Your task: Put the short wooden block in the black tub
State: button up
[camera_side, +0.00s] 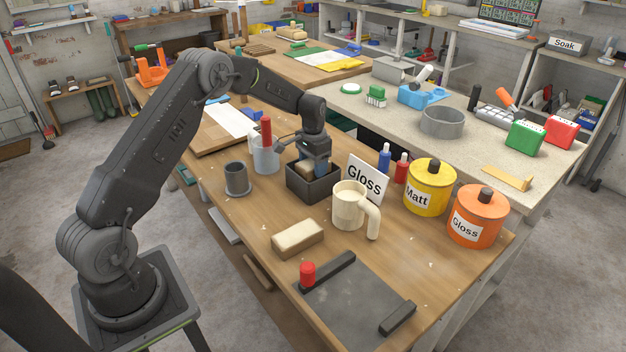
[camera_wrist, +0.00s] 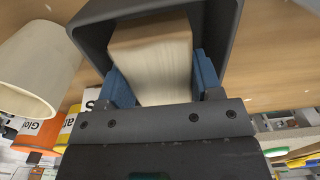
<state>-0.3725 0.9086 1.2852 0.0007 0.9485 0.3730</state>
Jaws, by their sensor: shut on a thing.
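The short wooden block (camera_wrist: 152,62) is pale wood and sits between the blue fingers of my gripper (camera_wrist: 155,85) in the wrist view. My gripper is shut on it. The black tub (camera_wrist: 222,40) surrounds the block in that view. In the side view the square black tub (camera_side: 314,187) stands on the wooden bench, and my gripper (camera_side: 312,165) points down into its opening. The block (camera_side: 305,167) shows there at the tub's mouth, partly hidden by the gripper. I cannot tell whether the block touches the tub floor.
A cream mug (camera_side: 348,205) and a Gloss sign (camera_side: 366,180) stand close right of the tub. A grey cup (camera_side: 237,178) and a clear container (camera_side: 265,157) stand left. Yellow (camera_side: 428,188) and orange (camera_side: 476,220) tins stand farther right.

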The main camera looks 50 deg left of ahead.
aim_at(313, 178)
jog(key=shift+f, duration=2.4)
jog(key=shift+f, duration=0.1)
jog(key=o, duration=1)
